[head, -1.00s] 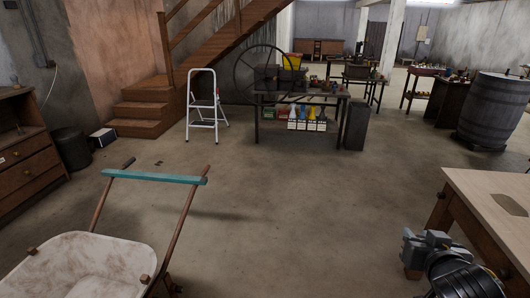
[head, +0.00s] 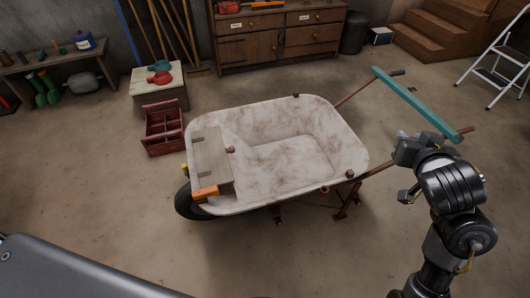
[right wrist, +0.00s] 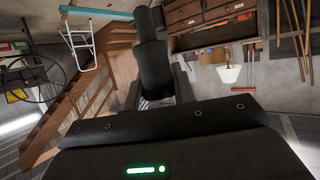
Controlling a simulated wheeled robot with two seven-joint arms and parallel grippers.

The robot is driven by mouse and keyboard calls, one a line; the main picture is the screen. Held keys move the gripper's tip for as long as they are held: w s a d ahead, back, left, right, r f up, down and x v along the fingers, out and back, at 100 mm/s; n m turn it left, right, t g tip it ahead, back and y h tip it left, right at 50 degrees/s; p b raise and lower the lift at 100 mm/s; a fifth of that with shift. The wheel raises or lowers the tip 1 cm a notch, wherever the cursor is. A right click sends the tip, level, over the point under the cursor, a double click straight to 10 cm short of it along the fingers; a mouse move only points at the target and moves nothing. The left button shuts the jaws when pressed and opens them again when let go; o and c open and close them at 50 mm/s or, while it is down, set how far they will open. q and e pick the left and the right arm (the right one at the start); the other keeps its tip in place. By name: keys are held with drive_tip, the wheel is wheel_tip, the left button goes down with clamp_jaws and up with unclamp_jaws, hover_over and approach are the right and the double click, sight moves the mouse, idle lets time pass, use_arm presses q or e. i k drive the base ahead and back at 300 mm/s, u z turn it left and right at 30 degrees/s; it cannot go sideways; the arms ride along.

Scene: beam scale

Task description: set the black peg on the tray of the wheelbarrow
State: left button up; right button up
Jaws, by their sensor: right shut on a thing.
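The black peg (right wrist: 153,60) stands up between the dark fingers of my right gripper (right wrist: 158,88) in the right wrist view. The gripper is shut on its lower part. In the head view my right gripper (head: 403,172) is at the right, beside the wheelbarrow's handle end and apart from the tray. I cannot make out the peg there. The wheelbarrow's tray (head: 290,158) is a wide, stained, whitish basin in the middle of the head view. A board with an orange end (head: 213,165) lies across its left end. My left gripper is out of view.
The wheelbarrow's teal crossbar (head: 415,103) and its brown handles are close behind my right gripper. A red crate (head: 163,128) stands on the floor left of the wheelbarrow. A wooden cabinet (head: 280,38) is at the back. The floor in front is clear.

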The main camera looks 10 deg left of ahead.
sight(280, 169)
drive_tip(key=u, duration=1.1)
drive_tip(key=i, duration=0.55)
